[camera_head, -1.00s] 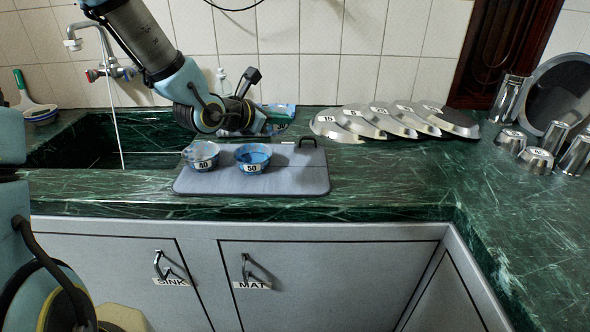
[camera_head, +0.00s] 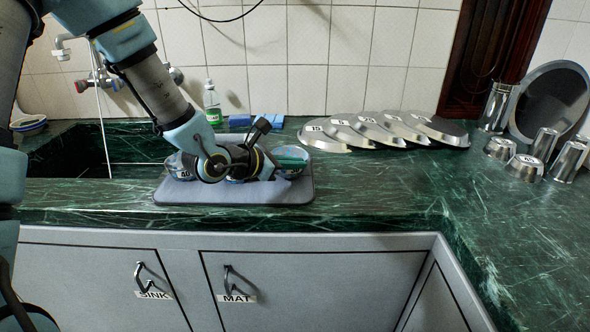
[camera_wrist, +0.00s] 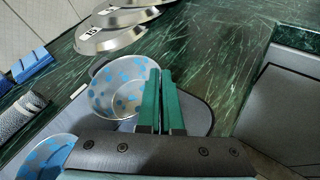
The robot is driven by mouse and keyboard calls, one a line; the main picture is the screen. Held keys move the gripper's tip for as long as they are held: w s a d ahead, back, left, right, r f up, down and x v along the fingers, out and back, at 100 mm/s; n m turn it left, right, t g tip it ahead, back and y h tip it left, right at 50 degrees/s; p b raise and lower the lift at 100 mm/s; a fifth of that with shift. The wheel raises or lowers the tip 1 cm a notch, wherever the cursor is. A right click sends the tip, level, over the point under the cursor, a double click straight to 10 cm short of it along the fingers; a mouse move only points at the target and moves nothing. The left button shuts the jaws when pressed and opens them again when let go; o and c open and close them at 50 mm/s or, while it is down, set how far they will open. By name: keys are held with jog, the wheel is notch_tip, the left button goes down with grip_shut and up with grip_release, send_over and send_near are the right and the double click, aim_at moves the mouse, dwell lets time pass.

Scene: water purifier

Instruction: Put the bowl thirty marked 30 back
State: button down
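A silver bowl with blue spots (camera_wrist: 118,88) is at the right end of the grey mat (camera_head: 225,196); it also shows in the head view (camera_head: 292,172). No number is visible on it, so I cannot read whether it is 30. My gripper (camera_head: 300,155) has its green fingers close together at this bowl's rim, apparently pinching the wall, in the wrist view (camera_wrist: 160,75). The bowl is at or just above the mat. The bowl marked 40 (camera_head: 178,166) stands at the mat's left end. Another blue-spotted bowl (camera_wrist: 45,160), in the middle, is mostly hidden behind my gripper.
Several numbered silver lids (camera_head: 330,135) lean in a row behind the mat. A green-labelled bottle (camera_head: 212,105) and blue sponges (camera_head: 262,121) stand at the back. The sink (camera_head: 65,155) is left; metal cups (camera_head: 545,145) are right. Counter right of the mat is clear.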

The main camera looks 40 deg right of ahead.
jog(key=shift+f, duration=0.7)
jog(key=shift+f, duration=0.1)
jog(key=c, duration=1.1)
grip_release()
jog(key=v, duration=1.2)
jog(key=shift+p, duration=0.4)
